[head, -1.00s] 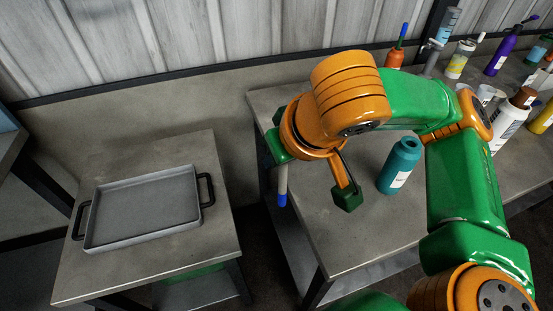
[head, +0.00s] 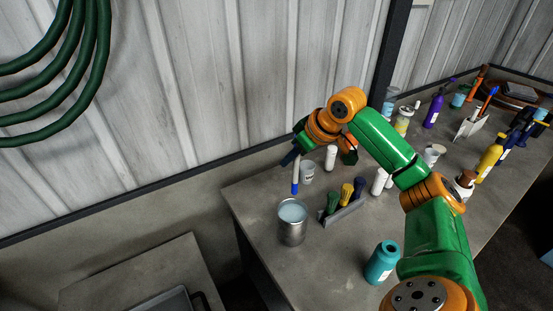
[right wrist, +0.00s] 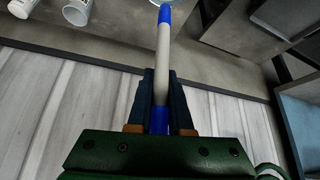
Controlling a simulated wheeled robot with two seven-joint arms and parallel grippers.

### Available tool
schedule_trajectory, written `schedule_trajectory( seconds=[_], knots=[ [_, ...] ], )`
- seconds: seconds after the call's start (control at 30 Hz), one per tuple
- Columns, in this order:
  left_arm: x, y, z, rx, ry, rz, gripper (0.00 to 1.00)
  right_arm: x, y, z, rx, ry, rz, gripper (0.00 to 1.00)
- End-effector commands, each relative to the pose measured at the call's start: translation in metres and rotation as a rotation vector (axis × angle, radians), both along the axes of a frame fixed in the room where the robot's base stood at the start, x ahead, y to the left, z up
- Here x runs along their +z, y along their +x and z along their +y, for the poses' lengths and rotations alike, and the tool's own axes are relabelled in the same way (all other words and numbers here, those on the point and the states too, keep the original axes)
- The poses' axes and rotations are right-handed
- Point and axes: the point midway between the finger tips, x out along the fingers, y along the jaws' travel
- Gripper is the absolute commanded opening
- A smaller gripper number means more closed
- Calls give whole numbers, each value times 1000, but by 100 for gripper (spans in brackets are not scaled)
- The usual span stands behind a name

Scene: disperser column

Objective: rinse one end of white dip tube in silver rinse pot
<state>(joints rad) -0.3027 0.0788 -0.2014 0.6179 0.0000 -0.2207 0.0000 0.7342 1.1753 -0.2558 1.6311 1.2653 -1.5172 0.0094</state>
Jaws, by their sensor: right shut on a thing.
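The white dip tube (head: 296,173) has blue ends and hangs nearly upright from my right gripper (head: 293,155). The right wrist view shows the tube (right wrist: 163,55) with my right gripper (right wrist: 161,108) shut around it near one blue end. The other blue end points down in the head view. The silver rinse pot (head: 292,234) stands on the bench, open at the top, with pale blue liquid inside. The tube's lower tip shows just above the pot's far rim; I cannot tell whether it is over the opening. My left gripper is out of view.
A rack (head: 343,216) with green, yellow and blue handled items stands right of the pot. A pale cup (head: 307,173) and a white bottle (head: 331,157) stand behind. A teal bottle (head: 382,263) is nearer. The bench's left edge is close to the pot.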

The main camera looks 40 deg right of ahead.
Motion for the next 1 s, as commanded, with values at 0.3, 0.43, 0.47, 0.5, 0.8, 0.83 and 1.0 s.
schedule_trajectory(
  seconds=[0.3, 0.43, 0.47, 0.5, 0.8, 0.83, 1.0],
  knots=[
    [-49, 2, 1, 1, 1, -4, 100, -49, 0, 1, 1, 0, 0, 0],
    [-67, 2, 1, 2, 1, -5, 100, -65, 0, 1, 2, 1, 0, 0],
    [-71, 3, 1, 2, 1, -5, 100, -69, 0, 1, 2, 1, 0, 0],
    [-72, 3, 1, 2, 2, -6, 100, -73, -1, 1, 2, 1, 2, 0],
    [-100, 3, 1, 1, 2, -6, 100, -114, 0, 1, 2, -1, 2, 0],
    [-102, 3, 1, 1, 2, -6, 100, -118, 0, 1, 2, -1, 2, 0],
    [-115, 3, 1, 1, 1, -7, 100, -139, 0, 1, 2, -1, 2, 0]
  ],
)
